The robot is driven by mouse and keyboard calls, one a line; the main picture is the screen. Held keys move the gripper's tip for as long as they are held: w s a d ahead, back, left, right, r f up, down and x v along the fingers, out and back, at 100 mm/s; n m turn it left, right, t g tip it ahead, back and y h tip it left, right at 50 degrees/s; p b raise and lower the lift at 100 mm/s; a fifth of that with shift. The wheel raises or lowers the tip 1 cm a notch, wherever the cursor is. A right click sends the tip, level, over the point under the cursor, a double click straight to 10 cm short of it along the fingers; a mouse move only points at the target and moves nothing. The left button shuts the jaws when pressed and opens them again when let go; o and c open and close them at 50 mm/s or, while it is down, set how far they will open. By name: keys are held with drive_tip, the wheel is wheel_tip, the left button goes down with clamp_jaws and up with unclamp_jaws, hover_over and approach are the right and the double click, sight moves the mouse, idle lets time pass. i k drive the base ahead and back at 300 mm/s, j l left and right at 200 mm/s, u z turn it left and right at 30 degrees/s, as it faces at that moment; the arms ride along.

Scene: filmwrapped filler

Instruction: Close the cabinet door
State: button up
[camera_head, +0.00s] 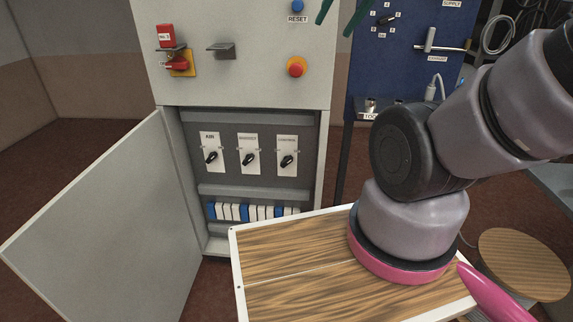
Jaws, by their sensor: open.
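The cabinet door (105,225) is a plain grey panel hinged on the left side of the grey cabinet (235,80). It stands wide open, swung out toward the lower left. The lower compartment (250,118) shows dark inside, with three black rotary switches and a row of blue and white modules. My gripper (338,14) shows only as two dark green fingertips at the top edge, spread apart with nothing between them. They appear in front of the cabinet's upper right edge, well away from the door. The rest of the gripper is out of frame.
My arm rises from a wooden-topped base (290,280) at the lower right. A red emergency button (297,67) and a red switch (178,65) are on the upper panel. A blue panel (400,60) stands at the right. A round wooden stool (525,262) is at the lower right.

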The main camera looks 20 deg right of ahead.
sight(119, 242)
drive_tip(key=j+z, duration=0.1)
drive_tip(key=j, duration=0.35)
drive_tip(key=k+j, duration=0.15)
drive_tip(key=j, duration=0.3)
drive_tip(key=k+j+z, duration=0.15)
drive_tip(key=j, duration=0.3)
drive_tip(key=j+z, duration=0.1)
drive_tip(key=j, duration=0.3)
drive_tip(key=k+j, duration=0.15)
drive_tip(key=j, duration=0.3)
drive_tip(key=k+j+z, duration=0.15)
drive_tip(key=j, duration=0.25)
drive_tip(key=k+j+z, duration=0.1)
drive_tip(key=j, duration=0.75)
drive_tip(key=k+j, duration=0.1)
drive_tip(key=j, duration=0.3)
drive_tip(key=k+j, duration=0.25)
drive_tip(key=k+z, duration=0.05)
drive_tip(key=k, duration=0.05)
